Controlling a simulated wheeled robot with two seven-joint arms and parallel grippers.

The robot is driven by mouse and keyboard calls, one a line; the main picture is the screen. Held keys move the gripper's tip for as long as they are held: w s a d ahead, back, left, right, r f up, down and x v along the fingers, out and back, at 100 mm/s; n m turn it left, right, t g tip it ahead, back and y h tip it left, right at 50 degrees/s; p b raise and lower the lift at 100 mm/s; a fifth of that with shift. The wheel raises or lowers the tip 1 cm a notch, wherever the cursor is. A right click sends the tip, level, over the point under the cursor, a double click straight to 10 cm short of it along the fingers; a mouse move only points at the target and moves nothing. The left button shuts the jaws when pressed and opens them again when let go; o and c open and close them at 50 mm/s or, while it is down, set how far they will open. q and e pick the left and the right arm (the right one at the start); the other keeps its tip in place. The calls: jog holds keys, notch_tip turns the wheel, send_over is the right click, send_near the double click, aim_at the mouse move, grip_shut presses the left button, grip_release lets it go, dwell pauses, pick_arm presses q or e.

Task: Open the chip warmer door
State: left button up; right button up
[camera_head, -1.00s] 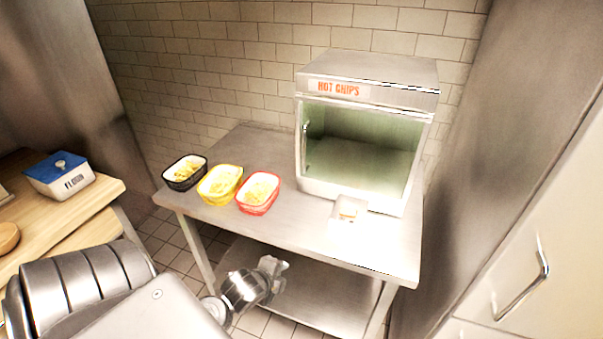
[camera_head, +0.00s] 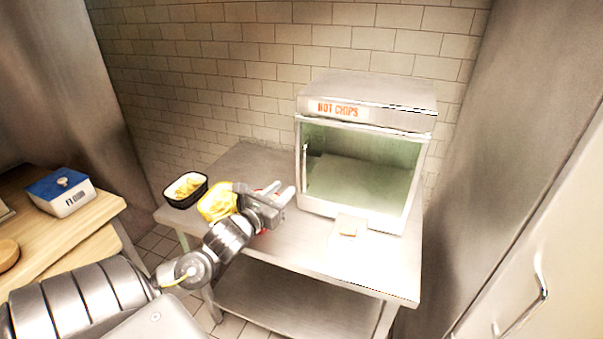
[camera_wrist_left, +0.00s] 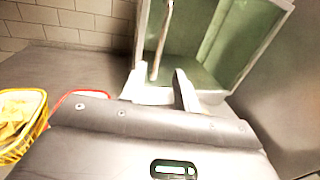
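The chip warmer (camera_head: 368,92) is a metal cabinet labelled HOT CHIPS, standing on the steel table. Its glass front (camera_head: 385,152) looks closed, with a green-tinted interior behind it. A vertical bar handle (camera_head: 305,160) is on the left side of the front; in the left wrist view the handle (camera_wrist_left: 163,40) hangs ahead of my fingers. My left gripper (camera_head: 280,191) is over the table, just left of and below the handle, apart from it. Its fingers (camera_wrist_left: 158,88) are spread with nothing between them. My right gripper does not show.
A black basket (camera_head: 186,203) and a yellow basket (camera_head: 212,214) of food sit on the steel table (camera_head: 330,262); my gripper mostly hides a red one. A small pale item (camera_head: 348,229) lies before the warmer.

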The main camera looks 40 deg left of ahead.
pick_arm(q)
jog(key=w+a+p, duration=0.1)
jog(key=w+p, duration=0.2)
jog(key=w, duration=0.7)
jog(key=shift+w+a, duration=0.15)
jog(key=shift+a, duration=0.05)
grip_shut()
